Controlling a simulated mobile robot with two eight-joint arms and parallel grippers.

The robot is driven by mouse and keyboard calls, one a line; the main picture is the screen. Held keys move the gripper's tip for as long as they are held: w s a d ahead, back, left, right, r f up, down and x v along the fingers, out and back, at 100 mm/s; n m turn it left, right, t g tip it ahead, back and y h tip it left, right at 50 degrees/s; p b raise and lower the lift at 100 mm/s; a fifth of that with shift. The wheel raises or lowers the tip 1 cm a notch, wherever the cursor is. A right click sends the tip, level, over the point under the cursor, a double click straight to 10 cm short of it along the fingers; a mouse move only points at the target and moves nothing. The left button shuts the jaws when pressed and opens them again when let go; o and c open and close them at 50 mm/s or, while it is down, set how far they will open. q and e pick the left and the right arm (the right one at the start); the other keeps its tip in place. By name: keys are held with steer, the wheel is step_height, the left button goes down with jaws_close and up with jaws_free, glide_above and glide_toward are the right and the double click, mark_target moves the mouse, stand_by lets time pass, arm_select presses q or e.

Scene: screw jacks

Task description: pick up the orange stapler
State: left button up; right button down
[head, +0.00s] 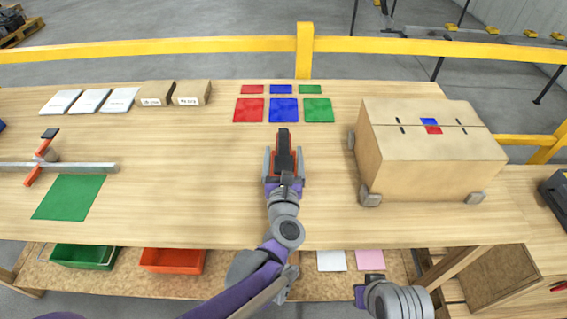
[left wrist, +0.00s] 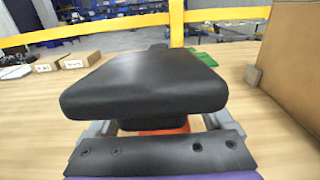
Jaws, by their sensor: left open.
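The orange stapler (head: 284,142) stands on the wooden table in the middle of the head view, with a black top and orange sides. My left gripper (head: 285,160) is open, with one grey finger on each side of the stapler. In the left wrist view the stapler's black top (left wrist: 145,80) fills the middle, and a bit of its orange body shows below. The grey fingers show at both sides under it; whether they touch it is hidden. Part of my right arm shows at the bottom right of the head view, its fingers not clear.
A large cardboard box (head: 425,160) stands right of the stapler. Red, blue and green squares (head: 283,110) lie behind it. Small boxes (head: 192,93) and white packets (head: 90,100) are at the back left. A grey bar with an orange-handled clamp (head: 60,167) lies at the left.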

arm_select(q)
steer(key=shift+w, duration=1.2)
steer(key=shift+s, duration=0.1)
jaws_close()
